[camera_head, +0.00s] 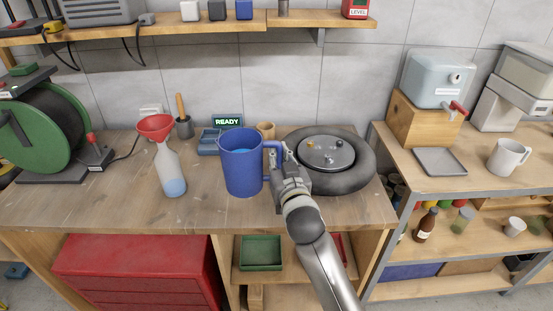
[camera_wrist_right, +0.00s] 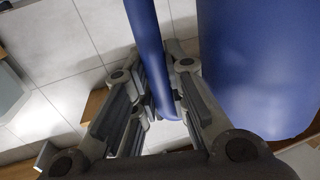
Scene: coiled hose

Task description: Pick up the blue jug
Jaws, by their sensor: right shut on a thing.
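The blue jug (camera_head: 243,167) stands upright at the middle of the wooden workbench, with its handle on the right side. My right gripper (camera_head: 280,165) is at the handle and shut on it. In the right wrist view the blue handle (camera_wrist_right: 150,60) runs between the two fingers (camera_wrist_right: 158,110), and the jug's body (camera_wrist_right: 265,65) fills the right side. I cannot tell whether the jug's base touches the bench. My left gripper is in neither view.
A bottle (camera_head: 171,172) with a red funnel (camera_head: 156,126) stands left of the jug. A black ring-shaped coil (camera_head: 350,178) with a round metal lid lies close on the right, behind my arm. A small READY display (camera_head: 227,122) and a tan cup (camera_head: 266,129) are behind. The bench front (camera_head: 120,212) is clear.

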